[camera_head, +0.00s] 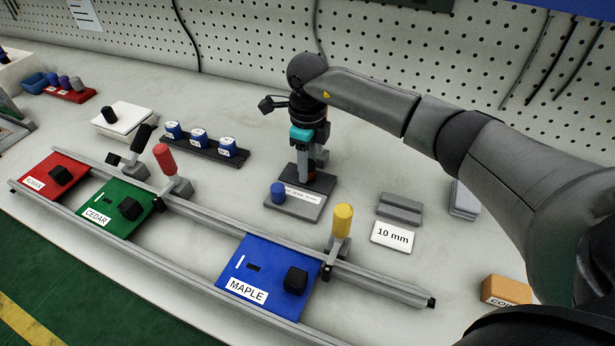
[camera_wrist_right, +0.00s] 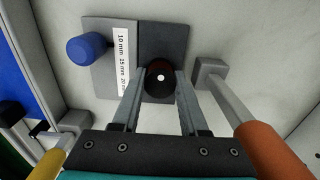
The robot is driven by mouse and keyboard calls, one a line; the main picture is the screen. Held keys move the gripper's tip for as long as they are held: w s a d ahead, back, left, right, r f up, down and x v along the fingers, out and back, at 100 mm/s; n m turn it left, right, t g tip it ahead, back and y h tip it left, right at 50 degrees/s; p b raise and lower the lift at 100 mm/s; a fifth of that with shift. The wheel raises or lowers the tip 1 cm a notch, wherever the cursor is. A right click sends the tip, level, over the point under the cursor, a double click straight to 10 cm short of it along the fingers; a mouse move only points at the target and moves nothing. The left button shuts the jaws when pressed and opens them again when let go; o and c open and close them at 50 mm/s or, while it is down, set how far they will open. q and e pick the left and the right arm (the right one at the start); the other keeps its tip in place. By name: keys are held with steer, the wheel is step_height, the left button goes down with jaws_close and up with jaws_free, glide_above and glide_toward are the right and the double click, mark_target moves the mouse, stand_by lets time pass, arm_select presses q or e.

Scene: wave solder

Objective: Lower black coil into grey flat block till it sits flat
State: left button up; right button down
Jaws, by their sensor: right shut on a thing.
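My right gripper (camera_head: 310,165) points down over the grey flat block (camera_head: 292,205) on the bench. In the right wrist view its two fingers (camera_wrist_right: 160,95) are shut on the black coil (camera_wrist_right: 158,78), a dark round part with a small bright spot on top. The coil is over the darker part of the grey flat block (camera_wrist_right: 177,30). Whether it touches the block or sits flat cannot be told, since its underside is hidden. A blue cylinder (camera_head: 278,192) stands on the block's lighter part beside a white label with millimetre marks. My left gripper is not in view.
A rail fixture with red (camera_head: 52,172), green (camera_head: 115,207) and blue (camera_head: 266,276) boards runs in front. A yellow-handled clamp (camera_head: 342,222) stands close to the block. A 10 mm sign (camera_head: 391,236) is to the right. A black rack (camera_head: 200,146) holds blue parts at left.

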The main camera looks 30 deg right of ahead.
steer(key=shift+c, duration=1.8)
jaws_free()
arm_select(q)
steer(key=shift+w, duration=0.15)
arm_select(e)
step_height(320, 180, up, 7)
steer(key=shift+f+p, duration=0.1)
steer(key=shift+p, duration=0.7)
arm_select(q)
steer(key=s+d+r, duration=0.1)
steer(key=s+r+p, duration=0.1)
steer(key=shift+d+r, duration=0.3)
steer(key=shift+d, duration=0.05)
arm_select(e)
step_height(320, 180, up, 8)
steer(key=shift+r, duration=0.2)
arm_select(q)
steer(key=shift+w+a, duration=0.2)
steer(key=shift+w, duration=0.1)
